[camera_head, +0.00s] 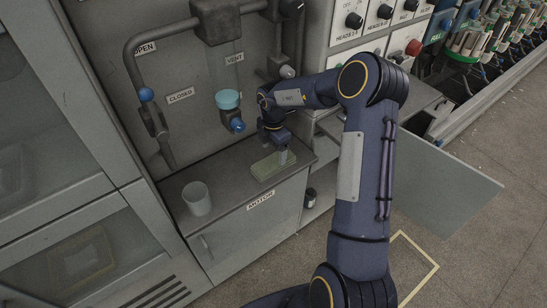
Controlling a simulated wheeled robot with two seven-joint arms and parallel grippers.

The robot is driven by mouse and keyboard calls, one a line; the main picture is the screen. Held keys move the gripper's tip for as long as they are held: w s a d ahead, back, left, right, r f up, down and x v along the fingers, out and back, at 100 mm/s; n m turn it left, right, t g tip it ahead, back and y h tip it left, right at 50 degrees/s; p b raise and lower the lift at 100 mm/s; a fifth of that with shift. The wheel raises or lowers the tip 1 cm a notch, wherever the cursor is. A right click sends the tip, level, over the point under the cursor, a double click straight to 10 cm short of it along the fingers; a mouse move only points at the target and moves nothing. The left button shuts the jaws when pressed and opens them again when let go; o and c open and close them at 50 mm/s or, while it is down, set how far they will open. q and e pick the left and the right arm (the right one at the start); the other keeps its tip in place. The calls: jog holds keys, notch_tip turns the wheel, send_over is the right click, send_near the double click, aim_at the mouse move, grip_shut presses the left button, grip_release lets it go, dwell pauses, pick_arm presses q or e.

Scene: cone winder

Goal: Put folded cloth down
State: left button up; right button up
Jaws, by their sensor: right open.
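The folded cloth (265,169) is a flat, pale green-grey pad. It lies on the grey top of the cabinet marked MOTOR, near its back right. My right gripper (284,158) points down at the right end of the cloth, with its fingertips at or just above it. It is open; the gap between its fingers is small in this view, and I cannot tell whether they touch the cloth. My left gripper is not in view.
A white cup (197,198) stands left of the cloth on the cabinet top (228,193). A dark jar (310,197) sits on a shelf below.

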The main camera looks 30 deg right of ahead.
aim_at(274, 161)
notch_tip(274, 161, up, 8)
jog(key=shift+f, duration=0.2)
dwell(0.5)
